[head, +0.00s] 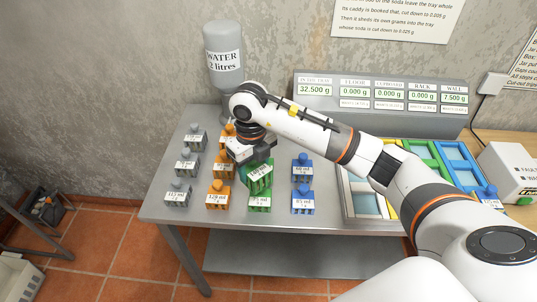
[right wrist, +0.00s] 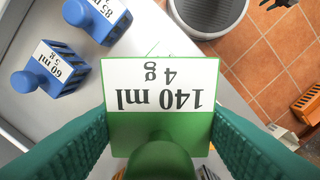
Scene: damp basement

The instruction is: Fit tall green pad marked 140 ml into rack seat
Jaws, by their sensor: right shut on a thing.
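The tall green pad marked 140 ml (head: 259,179) is held in my right gripper (head: 254,161), among the rows of pads on the grey table. In the right wrist view the green pad (right wrist: 158,75) shows its white label, "140 ml 4 g", upside down, with the gripper's fingers (right wrist: 160,135) on both sides of its green knob. It appears raised above the table. A tray with coloured compartments (head: 347,205) lies to the right, partly behind my right arm; I cannot tell which compartment is the rack seat. My left gripper is not in view.
Another green pad (head: 260,204) stands just in front of the held one. Grey pads (head: 187,164), orange pads (head: 219,188) and blue pads (head: 302,200) stand around. A water bottle (head: 223,60) and a display console (head: 375,98) stand behind. The table's front left is clear.

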